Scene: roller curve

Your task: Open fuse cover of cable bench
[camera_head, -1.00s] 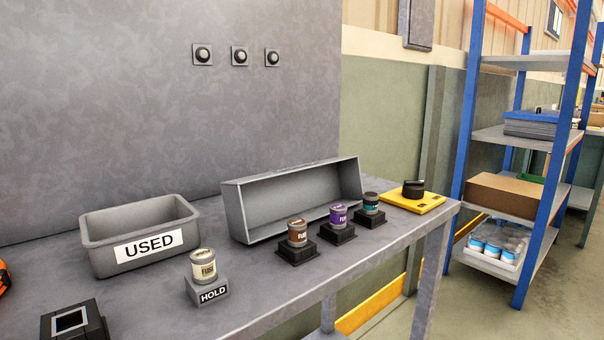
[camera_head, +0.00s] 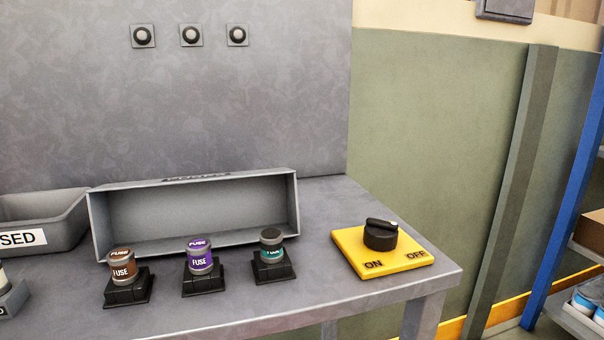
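The fuse cover (camera_head: 195,215) is a grey box-shaped lid on the bench (camera_head: 330,282). It is tipped back with its hollow side facing me, behind the fuses, so it stands open. In front of it, three fuses sit in black sockets: a brown one (camera_head: 122,265), a purple one (camera_head: 199,256) and a teal one (camera_head: 271,246). My gripper is not in view.
A yellow switch plate (camera_head: 385,254) with a black knob (camera_head: 380,237) and ON and OFF marks sits at the bench's right end. A grey bin (camera_head: 45,215) marked USED is cut off at left. Three round fixtures (camera_head: 191,35) are on the back panel. Blue shelving (camera_head: 565,180) stands at right.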

